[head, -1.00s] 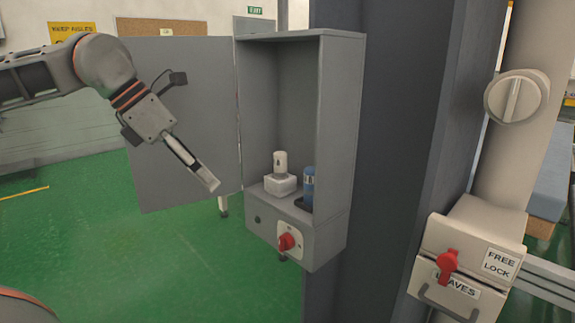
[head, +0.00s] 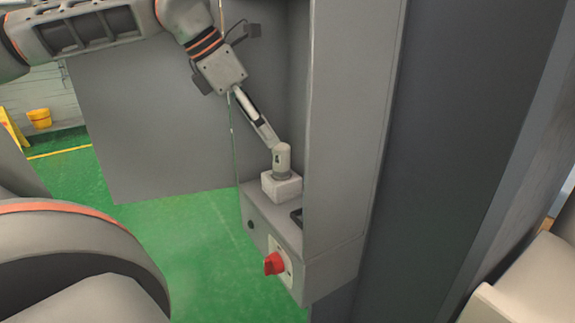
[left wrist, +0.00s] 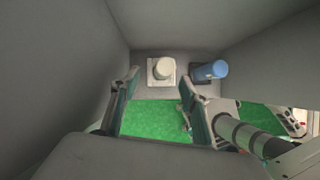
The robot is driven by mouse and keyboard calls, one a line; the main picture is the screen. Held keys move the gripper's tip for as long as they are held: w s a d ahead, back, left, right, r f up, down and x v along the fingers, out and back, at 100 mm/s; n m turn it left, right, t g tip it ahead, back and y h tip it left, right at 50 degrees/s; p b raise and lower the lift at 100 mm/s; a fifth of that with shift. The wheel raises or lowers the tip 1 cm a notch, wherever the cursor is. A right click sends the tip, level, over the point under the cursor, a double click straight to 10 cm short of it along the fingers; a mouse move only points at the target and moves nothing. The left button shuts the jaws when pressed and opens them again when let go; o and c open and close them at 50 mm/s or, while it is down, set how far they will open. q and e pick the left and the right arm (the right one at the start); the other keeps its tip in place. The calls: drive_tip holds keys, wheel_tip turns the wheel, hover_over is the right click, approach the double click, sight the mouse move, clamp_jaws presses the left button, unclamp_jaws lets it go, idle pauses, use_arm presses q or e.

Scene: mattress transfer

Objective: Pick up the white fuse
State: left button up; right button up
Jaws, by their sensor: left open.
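The white fuse (head: 282,160) stands upright in a white square base on the shelf inside the grey cabinet. In the left wrist view the white fuse (left wrist: 163,68) lies ahead of and between the two spread fingers. My left gripper (head: 274,142) reaches down into the cabinet, its fingertips close to the top of the fuse in the head view. It is open and empty; whether it touches the fuse I cannot tell. In the left wrist view my left gripper (left wrist: 158,84) has a clear gap between its fingers.
A blue fuse (left wrist: 215,69) stands in a dark base right of the white one, mostly hidden by the cabinet wall in the head view. The cabinet's side wall (head: 345,130) stands close on the right. A red rotary switch (head: 274,263) is on the cabinet front below.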

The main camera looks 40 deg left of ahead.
sight(280, 146)
use_arm(q)
drive_tip(key=x, duration=0.2)
drive_tip(key=d+x, duration=0.1)
drive_tip(key=x, duration=0.2)
drive_tip(key=shift+w+r, duration=0.1)
drive_tip(key=shift+w+d+f, duration=0.15)
drive_tip(key=shift+w+f, duration=0.15)
drive_tip(key=shift+f, duration=0.1)
drive_tip(key=c, duration=1.3)
